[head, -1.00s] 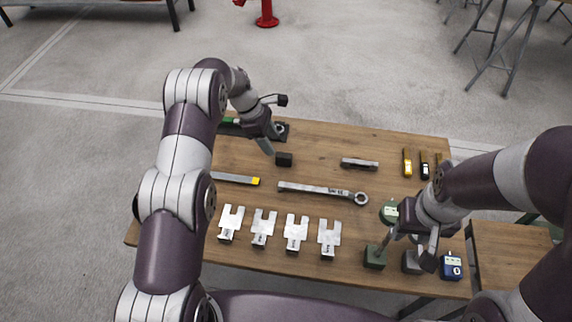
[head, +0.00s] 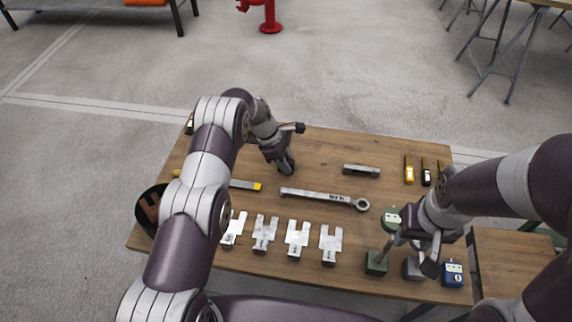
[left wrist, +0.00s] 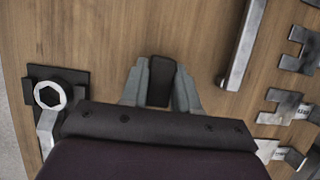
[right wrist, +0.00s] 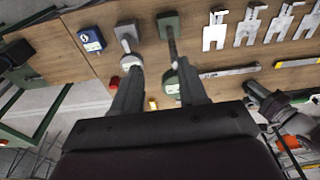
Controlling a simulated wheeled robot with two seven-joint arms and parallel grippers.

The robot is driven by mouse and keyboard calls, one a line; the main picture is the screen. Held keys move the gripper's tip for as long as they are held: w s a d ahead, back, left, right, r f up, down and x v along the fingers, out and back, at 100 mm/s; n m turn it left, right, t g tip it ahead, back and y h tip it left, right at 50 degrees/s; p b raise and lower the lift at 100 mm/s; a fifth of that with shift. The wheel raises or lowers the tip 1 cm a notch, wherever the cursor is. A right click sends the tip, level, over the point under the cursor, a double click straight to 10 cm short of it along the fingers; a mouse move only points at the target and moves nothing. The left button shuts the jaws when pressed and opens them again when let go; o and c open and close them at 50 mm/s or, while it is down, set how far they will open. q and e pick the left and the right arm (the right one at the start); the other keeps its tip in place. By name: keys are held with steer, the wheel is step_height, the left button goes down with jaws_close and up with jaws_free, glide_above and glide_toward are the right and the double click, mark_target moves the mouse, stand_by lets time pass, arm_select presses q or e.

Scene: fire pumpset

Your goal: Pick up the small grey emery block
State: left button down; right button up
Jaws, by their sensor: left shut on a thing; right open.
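The small dark grey emery block (left wrist: 160,82) is between the two fingers of my left gripper (left wrist: 161,90) in the left wrist view. Both fingers touch its sides. In the head view my left gripper (head: 287,168) is low over the back middle of the wooden table, and it hides the block. I cannot tell whether the block is off the table top. My right gripper (head: 408,256) is open at the table's front right. In the right wrist view its fingers (right wrist: 158,88) are apart with nothing held between them.
Near my right gripper stand a green block with a post (head: 376,263), a grey block (head: 412,269) and a blue device (head: 453,274). A long wrench (head: 322,196) lies mid-table, with several forked metal plates (head: 297,238) in front. A grey bar (head: 361,171) lies right of my left gripper.

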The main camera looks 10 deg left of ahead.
mark_target(293, 162)
arm_select(q)
steer(key=r, duration=0.4)
steer(key=shift+d+r, duration=0.2)
steer(key=shift+r, duration=0.05)
steer(key=s+d+r, duration=0.4)
steer(key=d+r, duration=0.2)
steer(key=d, duration=0.4)
steer(key=shift+s+d+r, duration=0.15)
steer(key=shift+s+r, duration=0.1)
steer(key=shift+s, duration=0.1)
